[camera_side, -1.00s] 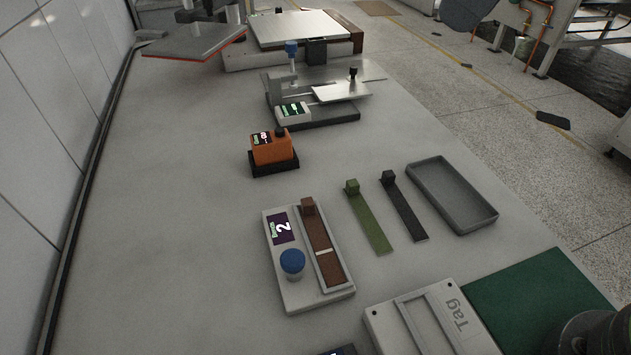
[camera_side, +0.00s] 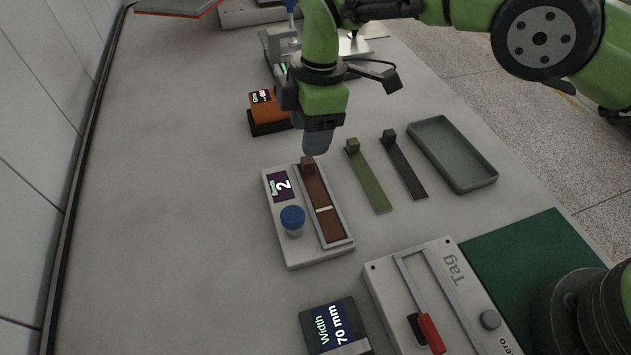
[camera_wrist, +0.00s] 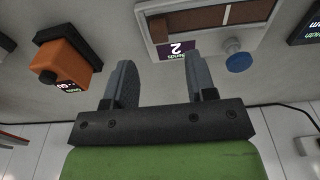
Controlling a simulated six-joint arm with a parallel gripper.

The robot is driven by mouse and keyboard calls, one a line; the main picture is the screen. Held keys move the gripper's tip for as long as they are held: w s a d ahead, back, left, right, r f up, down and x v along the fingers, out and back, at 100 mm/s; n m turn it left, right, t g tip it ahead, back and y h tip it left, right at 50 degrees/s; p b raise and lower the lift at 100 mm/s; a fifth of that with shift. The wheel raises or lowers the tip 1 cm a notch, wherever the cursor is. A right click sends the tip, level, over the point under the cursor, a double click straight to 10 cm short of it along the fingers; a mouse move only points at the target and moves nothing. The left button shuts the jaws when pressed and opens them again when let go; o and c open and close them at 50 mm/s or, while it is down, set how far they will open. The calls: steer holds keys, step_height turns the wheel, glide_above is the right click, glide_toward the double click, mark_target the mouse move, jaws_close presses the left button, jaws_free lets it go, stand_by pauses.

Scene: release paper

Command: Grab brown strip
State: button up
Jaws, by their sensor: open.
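The brown strip (camera_side: 319,195) lies in the long slot of a pale fixture (camera_side: 285,248) marked "2", with a brown block at its far end and a light band across it. In the wrist view part of the strip (camera_wrist: 202,20) shows at the top, in the fixture (camera_wrist: 148,22). My gripper (camera_side: 315,150) is above the far end of the strip, pointing down. In the wrist view my gripper (camera_wrist: 160,75) has its two fingers apart with nothing between them. In the side view the fingers partly overlap the block, and I cannot tell whether they touch it.
A green strip (camera_side: 370,182) and a black strip (camera_side: 406,170) lie right of the fixture, then a grey tray (camera_side: 440,165). An orange device (camera_side: 264,106) stands behind left. A blue knob (camera_side: 292,217) rises from the fixture. A Tag device (camera_side: 385,281) is in front. The left table is clear.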

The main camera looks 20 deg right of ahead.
mark_target(308, 159)
steer(key=shift+a+f, duration=0.2)
steer(key=shift+f, duration=2.8)
jaws_close()
